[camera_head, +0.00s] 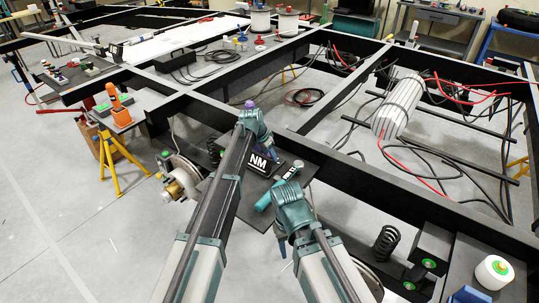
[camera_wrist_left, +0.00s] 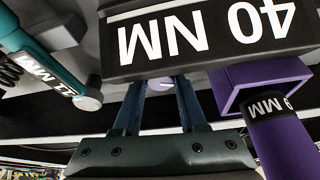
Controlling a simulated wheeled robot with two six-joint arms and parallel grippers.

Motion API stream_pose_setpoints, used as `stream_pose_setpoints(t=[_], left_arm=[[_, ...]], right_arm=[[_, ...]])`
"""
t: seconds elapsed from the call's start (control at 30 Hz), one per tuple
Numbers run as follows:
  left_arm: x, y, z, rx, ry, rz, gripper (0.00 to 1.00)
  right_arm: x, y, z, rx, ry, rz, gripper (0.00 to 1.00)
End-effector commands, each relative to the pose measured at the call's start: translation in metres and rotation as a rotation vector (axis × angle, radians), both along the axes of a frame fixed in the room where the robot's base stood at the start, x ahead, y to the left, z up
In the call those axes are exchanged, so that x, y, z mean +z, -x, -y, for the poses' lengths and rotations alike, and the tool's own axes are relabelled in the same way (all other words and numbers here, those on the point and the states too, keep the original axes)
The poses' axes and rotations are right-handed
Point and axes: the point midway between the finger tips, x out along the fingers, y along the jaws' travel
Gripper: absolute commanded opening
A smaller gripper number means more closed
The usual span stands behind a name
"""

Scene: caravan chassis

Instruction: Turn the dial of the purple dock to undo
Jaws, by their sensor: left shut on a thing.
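In the left wrist view the purple dock (camera_wrist_left: 225,93) is at the right, under a black sign (camera_wrist_left: 275,30) reading "40 NM". A purple-handled tool (camera_wrist_left: 285,145) marked "MM" sits in it. A small pale purple dial (camera_wrist_left: 159,83) shows below the sign. My left gripper (camera_wrist_left: 161,90) is shut on the dial, one finger on each side. In the head view my left gripper (camera_head: 272,157) is beside the "NM" sign (camera_head: 261,163); dial and dock are hidden there. My right gripper (camera_head: 283,248) hangs lower, its fingers too small to judge.
Black chassis beams (camera_head: 350,170) run around the work spot. A white cylinder (camera_head: 398,106) with loose cables lies behind right. A yellow stand (camera_head: 115,165) is at the left.

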Motion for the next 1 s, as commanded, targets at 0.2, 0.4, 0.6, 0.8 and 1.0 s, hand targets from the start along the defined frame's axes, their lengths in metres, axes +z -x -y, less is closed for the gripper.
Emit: stream_pose_setpoints(t=[0.2,0.4,0.6,0.8,1.0], left_arm=[[-0.0001,0.0018,0.0016,0.164,-0.002,0.000,0.00],[0.0000,0.0012,0.0012,0.217,0.000,0.000,0.00],[0.0000,0.0012,0.0011,0.217,0.000,0.000,0.00],[0.0000,0.0010,0.0011,0.216,-0.001,0.000,0.54],[0.0003,0.0011,0.0010,0.216,-0.001,0.000,0.54]], right_arm=[[0.0000,0.0000,0.0000,0.000,0.000,0.000,0.50],[0.0000,0.0000,0.0000,0.000,0.000,0.000,0.50],[-0.0001,0.0000,0.0000,0.000,0.000,0.000,0.50],[-0.0001,0.0000,0.0000,0.000,0.000,0.000,0.50],[0.0003,0.0000,0.0000,0.000,0.000,0.000,0.50]])
